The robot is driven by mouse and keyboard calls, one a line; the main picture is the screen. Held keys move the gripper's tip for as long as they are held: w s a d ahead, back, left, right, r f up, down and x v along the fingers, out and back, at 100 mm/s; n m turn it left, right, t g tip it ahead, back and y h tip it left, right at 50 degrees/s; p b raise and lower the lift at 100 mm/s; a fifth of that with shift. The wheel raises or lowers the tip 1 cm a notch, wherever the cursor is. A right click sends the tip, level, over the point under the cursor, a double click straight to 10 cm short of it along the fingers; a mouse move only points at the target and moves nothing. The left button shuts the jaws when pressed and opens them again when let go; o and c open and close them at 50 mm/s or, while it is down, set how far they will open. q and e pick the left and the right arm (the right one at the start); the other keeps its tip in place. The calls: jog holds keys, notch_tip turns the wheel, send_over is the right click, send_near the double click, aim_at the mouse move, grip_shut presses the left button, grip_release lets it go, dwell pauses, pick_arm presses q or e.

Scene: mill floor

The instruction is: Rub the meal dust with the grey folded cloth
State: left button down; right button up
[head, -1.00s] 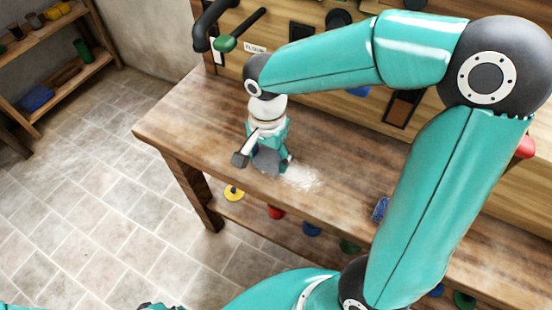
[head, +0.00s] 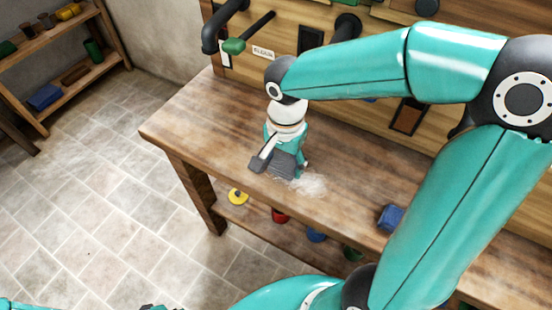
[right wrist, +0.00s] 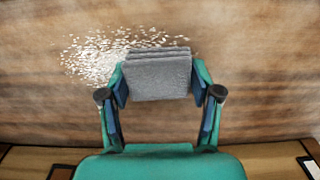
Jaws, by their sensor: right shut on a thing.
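The grey folded cloth (head: 284,163) is held low at the bench top in my right gripper (head: 287,150). In the right wrist view the cloth (right wrist: 157,76) lies in folded layers between the two fingers of the gripper (right wrist: 160,92), which is shut on it. The meal dust (head: 310,185) is a pale patch on the wood, just right of the cloth. In the right wrist view the dust (right wrist: 92,57) spreads left of the cloth and up to its edge; the cloth may hide part of it. Only slivers of my left arm show at the bottom edge of the head view.
The wooden bench (head: 185,125) is bare left of the cloth. A blue block (head: 391,217) lies on the bench to the right. Pipes and a green handle (head: 234,46) stand at the back panel. A shelf (head: 75,80) stands far left.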

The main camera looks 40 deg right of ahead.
aim_at(328, 191)
jog(key=shift+s+d+f+b, duration=0.1)
jog(key=shift+s+d+b, duration=0.2)
jog(key=shift+s, duration=0.55)
jog(key=shift+s+d+f+b, duration=0.15)
jog(key=shift+s+d, duration=0.25)
jog(key=shift+s, duration=0.45)
jog(key=shift+s+d+r, duration=0.1)
jog(key=shift+s+d, duration=0.15)
jog(key=shift+s, duration=0.35)
jog(key=shift+s+d, duration=0.25)
jog(key=shift+s, duration=0.3)
jog(key=shift+s+d+r, duration=0.1)
jog(key=shift+s+d, duration=0.15)
jog(key=shift+s, duration=0.35)
jog(key=shift+s+d+f+b, duration=0.1)
jog(key=shift+s+d+b, duration=0.15)
jog(key=shift+s, duration=0.55)
jog(key=shift+s+d+f+b, duration=0.1)
jog(key=shift+s+d, duration=0.25)
jog(key=shift+s, duration=0.45)
jog(key=shift+s+r, duration=0.1)
jog(key=shift+r, duration=0.05)
